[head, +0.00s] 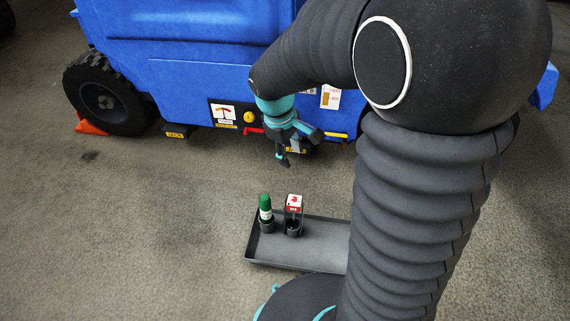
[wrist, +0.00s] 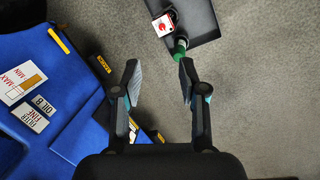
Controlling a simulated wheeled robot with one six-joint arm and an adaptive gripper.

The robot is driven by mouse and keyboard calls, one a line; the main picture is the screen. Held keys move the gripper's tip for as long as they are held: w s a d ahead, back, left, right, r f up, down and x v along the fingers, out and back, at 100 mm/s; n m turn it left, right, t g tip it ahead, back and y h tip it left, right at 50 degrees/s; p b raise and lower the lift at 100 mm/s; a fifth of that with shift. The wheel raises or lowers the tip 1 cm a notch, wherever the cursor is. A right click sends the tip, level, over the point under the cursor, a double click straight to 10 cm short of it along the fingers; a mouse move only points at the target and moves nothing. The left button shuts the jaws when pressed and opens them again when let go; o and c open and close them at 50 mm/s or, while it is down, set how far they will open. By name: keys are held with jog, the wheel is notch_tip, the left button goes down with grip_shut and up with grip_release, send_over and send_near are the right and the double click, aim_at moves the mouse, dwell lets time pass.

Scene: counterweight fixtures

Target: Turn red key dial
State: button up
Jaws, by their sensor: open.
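No part is plainly marked as the red key dial. In the head view, a small red handle (head: 253,130) sits low on the blue machine, just below a round yellow knob (head: 249,117). In the tray, a dark holder (head: 292,226) carries a red and white tag (head: 294,203); the tag also shows in the wrist view (wrist: 165,21). What the holder contains is too small to tell. My gripper (head: 301,148) is open and empty, in front of the machine's lower edge and above the floor. In the wrist view, my gripper (wrist: 158,65) has its fingers wide apart with bare floor between them.
The blue machine (head: 195,85) stands at the back, with a black wheel (head: 108,100) and an orange chock (head: 90,126). A grey tray (head: 300,258) stands in front, holding a green-topped bottle (head: 265,208). The floor left of the tray is clear. My arm covers the tray's right end.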

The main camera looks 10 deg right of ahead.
aim_at(294, 198)
jog(key=w+a+f+n+g+h+p, duration=0.1)
jog(key=w+a+f+n+p, duration=0.15)
jog(key=f, duration=0.35)
jog(key=w+a+f+n+g+h+p, duration=0.1)
jog(key=w+f+n, duration=0.2)
jog(key=f, duration=0.2)
jog(key=x, duration=1.4)
jog(key=shift+d+b, duration=0.15)
jog(key=shift+b, duration=0.25)
grip_shut()
